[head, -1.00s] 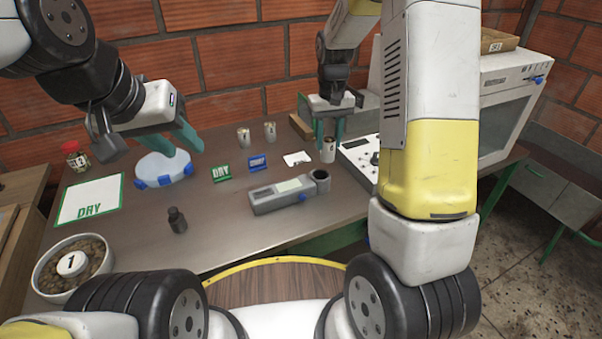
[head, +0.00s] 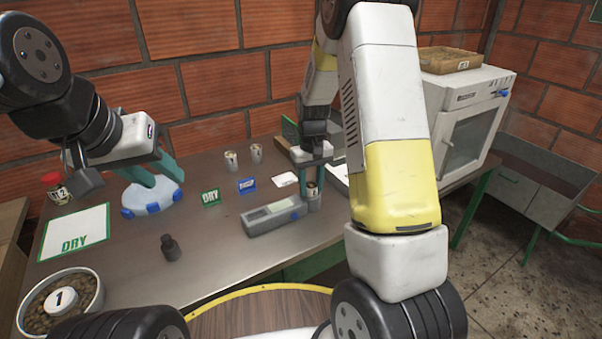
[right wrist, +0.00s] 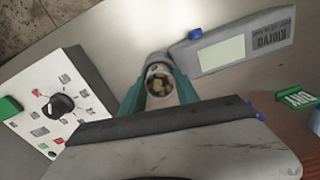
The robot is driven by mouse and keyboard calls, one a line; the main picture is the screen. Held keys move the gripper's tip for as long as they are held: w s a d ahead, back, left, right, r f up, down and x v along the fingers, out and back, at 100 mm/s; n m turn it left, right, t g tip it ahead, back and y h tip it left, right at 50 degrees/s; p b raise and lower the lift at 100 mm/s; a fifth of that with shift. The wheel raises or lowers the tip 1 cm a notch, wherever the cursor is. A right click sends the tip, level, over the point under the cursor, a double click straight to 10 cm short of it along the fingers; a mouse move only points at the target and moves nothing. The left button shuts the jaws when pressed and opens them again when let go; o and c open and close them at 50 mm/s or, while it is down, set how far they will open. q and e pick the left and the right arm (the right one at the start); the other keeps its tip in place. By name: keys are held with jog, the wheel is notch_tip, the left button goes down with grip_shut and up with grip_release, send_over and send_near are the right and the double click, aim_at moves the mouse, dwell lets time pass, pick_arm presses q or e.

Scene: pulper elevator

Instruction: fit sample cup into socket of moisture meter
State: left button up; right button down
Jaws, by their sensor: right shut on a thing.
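The moisture meter (head: 268,219) is a grey box with a pale screen on the table, and its round socket (head: 314,205) is at its right end. My right gripper (head: 312,182) is shut on the sample cup (head: 312,188), a small metal cup. The cup is at the socket's mouth; I cannot tell how far it sits inside. In the right wrist view, the cup (right wrist: 160,84) holds pale beans and stands between the green fingers, beside the meter (right wrist: 225,45). The socket is mostly hidden there. My left gripper (head: 160,183) is open and empty by the white-and-blue round device (head: 152,196).
Two other cups (head: 231,161) stand at the back. A dark weight (head: 170,249) is left. A knobbed panel (right wrist: 50,105) lies beside my right gripper.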

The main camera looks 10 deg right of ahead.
aim_at(311, 184)
jog(key=c, duration=0.9)
grip_release()
jog(key=shift+f, duration=0.15)
jog(key=s+r+t+y, duration=0.1)
jog(key=s+r, duration=0.2)
jog(key=r, duration=0.6)
jog(key=s+r+t, duration=0.1)
jog(key=s+r, duration=0.1)
jog(key=r, duration=0.8)
jog(key=s+a+r+t, duration=0.1)
jog(key=s+r+t, duration=0.1)
jog(key=s, duration=0.7)
jog(key=s+a+r+m+t+y, duration=0.1)
jog(key=s+r, duration=0.3)
jog(key=s, duration=0.6)
jog(key=shift+s+m+t, duration=0.15)
jog(key=shift+m+t, duration=0.15)
jog(key=shift+t, duration=0.3)
